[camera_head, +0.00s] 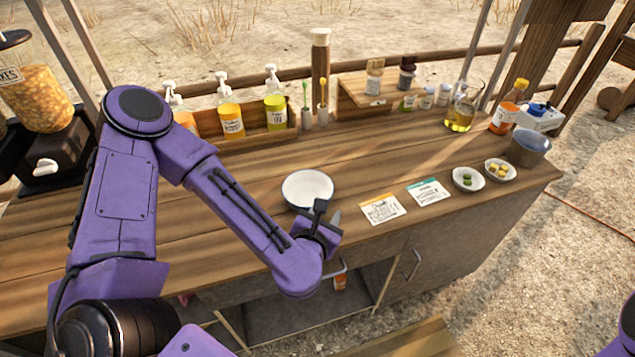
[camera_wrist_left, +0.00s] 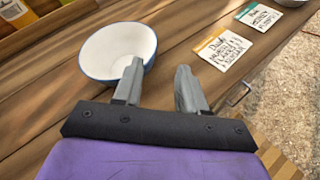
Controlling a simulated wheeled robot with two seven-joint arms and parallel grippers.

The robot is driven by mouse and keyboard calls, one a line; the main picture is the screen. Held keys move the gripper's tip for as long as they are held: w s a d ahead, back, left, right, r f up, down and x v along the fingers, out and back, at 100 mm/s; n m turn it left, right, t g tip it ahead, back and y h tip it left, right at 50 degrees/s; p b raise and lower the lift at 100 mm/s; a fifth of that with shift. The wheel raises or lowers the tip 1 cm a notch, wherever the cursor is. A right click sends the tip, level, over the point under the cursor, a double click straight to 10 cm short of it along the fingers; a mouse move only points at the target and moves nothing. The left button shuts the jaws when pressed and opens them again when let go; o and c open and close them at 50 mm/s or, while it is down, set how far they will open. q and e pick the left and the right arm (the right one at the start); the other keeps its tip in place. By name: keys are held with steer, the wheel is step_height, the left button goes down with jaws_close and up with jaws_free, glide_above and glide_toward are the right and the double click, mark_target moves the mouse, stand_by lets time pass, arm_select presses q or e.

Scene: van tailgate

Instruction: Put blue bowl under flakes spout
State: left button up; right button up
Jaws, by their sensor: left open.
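The bowl (camera_head: 307,187) stands upright on the wooden counter, white inside with a blue rim; it also shows in the left wrist view (camera_wrist_left: 112,50), where its outside looks blue and it is empty. My left gripper (camera_head: 327,213) is open at the bowl's near right edge. In the left wrist view one finger of the left gripper (camera_wrist_left: 158,82) overlaps the bowl's rim and the other is outside it; I cannot tell whether they touch. My right gripper is out of view.
The wooden counter (camera_head: 240,180) is clear left of the bowl. Two recipe cards (camera_head: 382,208) and two small white dishes (camera_head: 468,179) lie to the right. A rack of pump bottles (camera_head: 232,120) stands behind. A glass jug (camera_head: 460,112) is at the back right.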

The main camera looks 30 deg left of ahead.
mark_target(331, 191)
arm_select(q)
steer(key=b+x, duration=0.1)
steer(key=x, duration=0.2)
steer(key=shift+d+b, duration=0.1)
steer(key=shift+b, duration=0.2)
steer(key=shift+w+a+p, duration=0.25)
steer(key=shift+w+p, duration=0.1)
steer(key=shift+p, duration=0.15)
steer(key=p+x, duration=0.1)
steer(key=x, duration=0.1)
steer(key=a+p+x, duration=0.1)
steer(key=x, duration=0.2)
steer(key=shift+s+f, duration=0.1)
steer(key=shift+w+a+f, duration=0.1)
steer(key=shift+w+f, duration=0.15)
steer(key=shift+w, duration=0.2)
jaws_close()
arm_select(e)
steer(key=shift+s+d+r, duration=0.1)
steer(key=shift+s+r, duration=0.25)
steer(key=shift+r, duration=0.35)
